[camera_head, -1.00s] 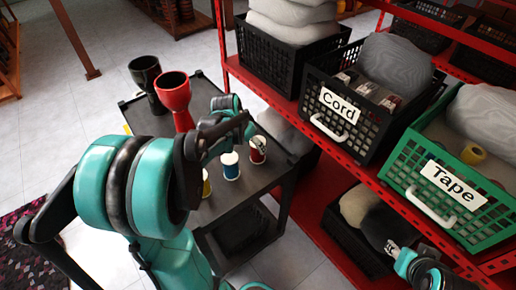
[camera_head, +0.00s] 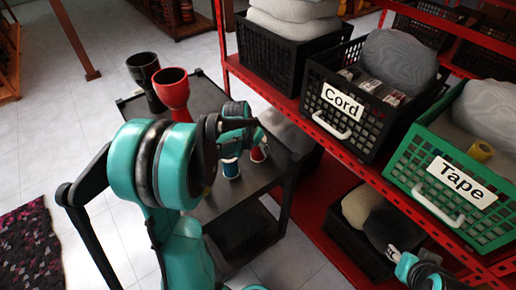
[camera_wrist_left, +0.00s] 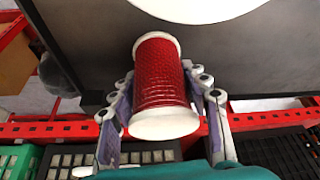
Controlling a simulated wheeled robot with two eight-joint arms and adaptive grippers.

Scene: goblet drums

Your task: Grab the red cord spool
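The red cord spool (camera_head: 258,154), with white ends, stands on the dark cart (camera_head: 218,207), partly behind my left gripper in the head view. In the left wrist view the red spool (camera_wrist_left: 162,80) lies between the fingers of my left gripper (camera_wrist_left: 160,72). The pads sit against or very close to both its sides, and it looks held. In the head view my left gripper (camera_head: 248,142) is low over the cart. My right gripper (camera_head: 394,252) is at the lower right; its finger opening is unclear.
A blue spool (camera_head: 230,168) stands beside the red one. A red goblet drum (camera_head: 173,92) and a black one (camera_head: 145,77) stand at the cart's back. To the right, a red shelf (camera_head: 262,88) holds a black Cord crate (camera_head: 322,118) and a green Tape crate (camera_head: 398,178).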

